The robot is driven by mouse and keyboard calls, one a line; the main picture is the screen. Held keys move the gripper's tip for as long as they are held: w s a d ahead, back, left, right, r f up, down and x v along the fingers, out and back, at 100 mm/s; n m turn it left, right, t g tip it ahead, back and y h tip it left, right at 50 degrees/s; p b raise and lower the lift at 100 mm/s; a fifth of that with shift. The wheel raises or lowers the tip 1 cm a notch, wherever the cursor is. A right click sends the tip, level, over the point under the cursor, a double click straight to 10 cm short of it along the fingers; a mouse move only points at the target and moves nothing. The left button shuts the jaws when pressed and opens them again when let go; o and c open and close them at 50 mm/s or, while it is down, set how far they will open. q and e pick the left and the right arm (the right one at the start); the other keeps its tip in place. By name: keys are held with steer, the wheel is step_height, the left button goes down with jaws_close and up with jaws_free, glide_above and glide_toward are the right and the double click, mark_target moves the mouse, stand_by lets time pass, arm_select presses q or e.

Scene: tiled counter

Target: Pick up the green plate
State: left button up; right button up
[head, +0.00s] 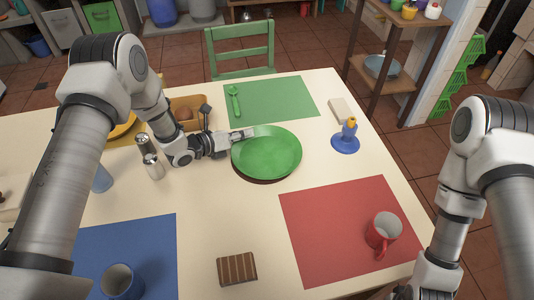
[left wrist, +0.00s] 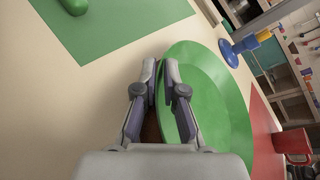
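The green plate (head: 270,153) is on the cream table, between the green and red mats. My left gripper (head: 246,133) reaches it from the left, at its upper left rim. In the left wrist view the two fingertips (left wrist: 160,70) are close together, with the rim of the plate (left wrist: 215,100) between them. A dark brown edge shows under the plate's near side; I cannot tell whether it is shadow or something beneath. My right arm is at the right edge of the head view, and its gripper is out of view.
Salt and pepper shakers (head: 150,158) stand near my left forearm. A red mug (head: 383,232) is on the red mat (head: 318,225), and a brown striped block (head: 237,268) lies in front. The table between is clear.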

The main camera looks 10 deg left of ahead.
arm_select(q)
steer(key=shift+a, duration=0.1)
jaws_close()
steer(key=shift+r, duration=0.2)
